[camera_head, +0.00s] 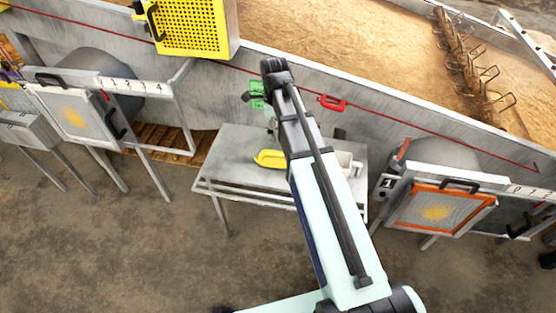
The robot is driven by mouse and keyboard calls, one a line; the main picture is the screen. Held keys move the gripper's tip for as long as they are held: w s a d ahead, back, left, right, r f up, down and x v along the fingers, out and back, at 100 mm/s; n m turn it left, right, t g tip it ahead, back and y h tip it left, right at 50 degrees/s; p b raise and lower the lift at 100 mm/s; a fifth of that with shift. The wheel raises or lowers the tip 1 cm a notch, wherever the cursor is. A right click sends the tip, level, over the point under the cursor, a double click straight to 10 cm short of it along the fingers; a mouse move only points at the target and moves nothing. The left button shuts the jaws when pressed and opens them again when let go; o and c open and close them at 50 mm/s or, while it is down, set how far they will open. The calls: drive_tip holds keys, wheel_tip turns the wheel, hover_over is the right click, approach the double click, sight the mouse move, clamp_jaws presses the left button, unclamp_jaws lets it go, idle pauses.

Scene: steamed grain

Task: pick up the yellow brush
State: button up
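The yellow brush (270,158) appears as a small, long yellow piece lying on the small grey metal table (231,177) in the middle of the view. Its right end lies close to the edge of my arm in the picture, and my arm may cover part of it. Bristles are too small to make out. My arm rises from the lower right across the table to a dark joint above it. My gripper cannot be made out, so its state and its distance from the brush are hidden.
A grey trough wall with a red cord (405,121) runs behind. Framed stands are at left (70,112) and right (437,212). A yellow perforated box (190,27) is at top.

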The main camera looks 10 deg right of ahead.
hover_over(277, 160)
drive_tip(key=f, duration=1)
drive_tip(key=shift+w+a+f, duration=0.1)
drive_tip(key=shift+a+f, duration=0.15)
drive_tip(key=shift+f, duration=0.1)
drive_tip(key=shift+d+f+p, duration=0.2)
drive_tip(key=shift+f+p, duration=0.4)
drive_tip(key=shift+f, duration=2)
drive_tip(key=c, duration=1.3)
